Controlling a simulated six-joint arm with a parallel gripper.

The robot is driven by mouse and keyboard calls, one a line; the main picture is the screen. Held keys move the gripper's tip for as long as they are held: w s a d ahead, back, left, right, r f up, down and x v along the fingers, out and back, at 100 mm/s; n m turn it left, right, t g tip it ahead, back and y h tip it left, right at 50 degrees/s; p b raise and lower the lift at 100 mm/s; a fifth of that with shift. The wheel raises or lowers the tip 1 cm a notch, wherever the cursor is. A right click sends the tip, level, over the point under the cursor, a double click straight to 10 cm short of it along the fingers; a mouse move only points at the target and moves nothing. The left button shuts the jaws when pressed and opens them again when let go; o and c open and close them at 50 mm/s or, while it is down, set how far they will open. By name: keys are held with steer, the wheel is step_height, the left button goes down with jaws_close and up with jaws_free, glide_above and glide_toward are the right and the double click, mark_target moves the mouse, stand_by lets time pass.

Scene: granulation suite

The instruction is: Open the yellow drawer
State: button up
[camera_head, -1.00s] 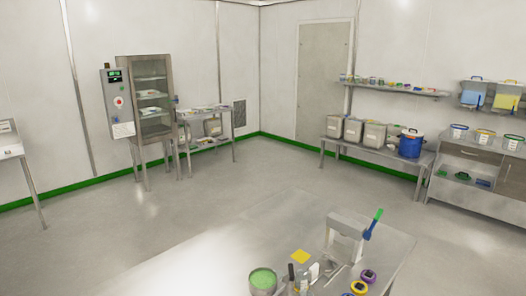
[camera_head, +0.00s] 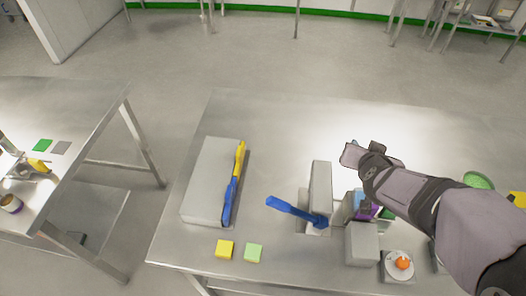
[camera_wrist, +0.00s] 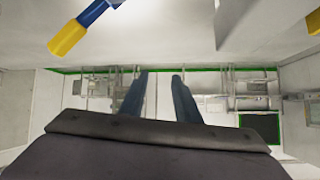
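A grey box (camera_head: 207,190) lies on the steel table, left of its middle. A yellow piece (camera_head: 239,160) and a blue piece (camera_head: 230,201) run along its right side. I cannot tell whether the yellow piece belongs to a drawer. My gripper (camera_head: 350,153) is in the air right of the box, well apart from it. In the wrist view its two dark fingers (camera_wrist: 160,76) stand apart with nothing between them. A yellow-ended blue bar (camera_wrist: 72,36) shows at that view's upper left.
A grey stand (camera_head: 319,190) with a blue lever (camera_head: 290,208) stands between the box and my arm. A yellow square (camera_head: 225,249) and a green square (camera_head: 253,253) lie in front. An orange ball (camera_head: 402,262) sits on a white dish at right. The table's back middle is clear.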

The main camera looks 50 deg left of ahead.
steer(key=s+a+r+n+t+y, duration=0.15)
steer(key=s+a, duration=0.35)
steer(key=a, duration=0.6)
steer(key=n+y+b, duration=0.1)
steer(key=n+b, duration=0.1)
glide_toward(239, 151)
steer(key=shift+w+a+f+m+g, duration=0.15)
steer(key=shift+w+a+f+g, duration=0.05)
steer(key=shift+w+a, duration=0.25)
steer(key=shift+w+a+f+m+g, duration=0.1)
steer(key=shift+w+a+f+g, duration=0.1)
steer(key=shift+w+a, duration=0.3)
steer(key=shift+p+x, duration=0.85)
steer(key=shift+x, duration=2.85)
steer(key=shift+w+d, duration=0.1)
jaws_close()
